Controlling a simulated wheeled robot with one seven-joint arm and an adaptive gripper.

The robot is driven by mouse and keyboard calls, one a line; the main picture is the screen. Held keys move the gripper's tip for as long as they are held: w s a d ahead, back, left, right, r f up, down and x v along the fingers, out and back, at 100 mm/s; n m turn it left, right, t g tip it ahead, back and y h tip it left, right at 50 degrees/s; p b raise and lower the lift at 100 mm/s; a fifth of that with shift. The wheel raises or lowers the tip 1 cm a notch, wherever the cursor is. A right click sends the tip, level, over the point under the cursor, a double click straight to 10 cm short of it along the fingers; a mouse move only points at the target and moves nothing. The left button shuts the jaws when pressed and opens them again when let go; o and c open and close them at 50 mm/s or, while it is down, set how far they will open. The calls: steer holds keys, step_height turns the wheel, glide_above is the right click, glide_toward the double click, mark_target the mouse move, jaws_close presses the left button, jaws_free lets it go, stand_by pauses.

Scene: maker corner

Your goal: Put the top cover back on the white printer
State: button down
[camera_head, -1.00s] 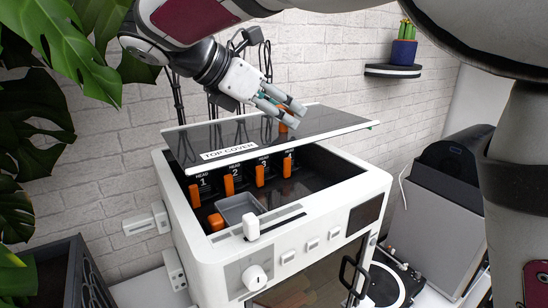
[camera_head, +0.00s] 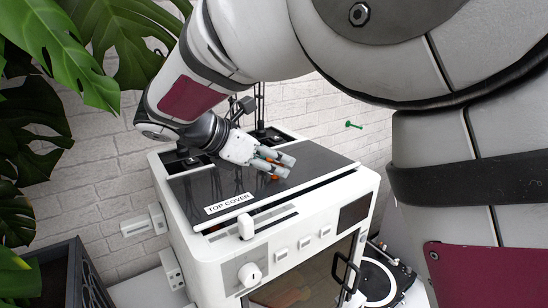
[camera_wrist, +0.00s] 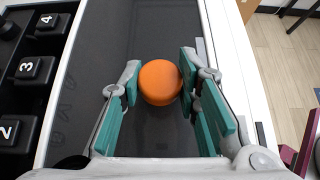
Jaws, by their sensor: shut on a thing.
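The white printer (camera_head: 208,262) stands in the middle of the head view. Its dark top cover (camera_head: 215,185), with a white front edge and a "TOP COVER" label, lies over the top opening. My gripper (camera_head: 280,168) is above the cover and shut on its round orange knob (camera_wrist: 160,82), which sits between the teal finger pads in the wrist view. The cover (camera_wrist: 105,120) leaves a strip with black numbered blocks (camera_wrist: 35,69) bare on one side. A dark gap also shows along the front right. I cannot tell whether the cover touches the rim all round.
Large plant leaves (camera_head: 65,60) hang at the left, near my arm. A brick wall (camera_head: 110,180) stands behind the printer. A dark crate (camera_head: 65,275) is at the lower left, and a turntable (camera_head: 378,285) is at the lower right. A small green object (camera_head: 353,125) shows against the wall.

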steer(key=c, duration=1.2)
jaws_free()
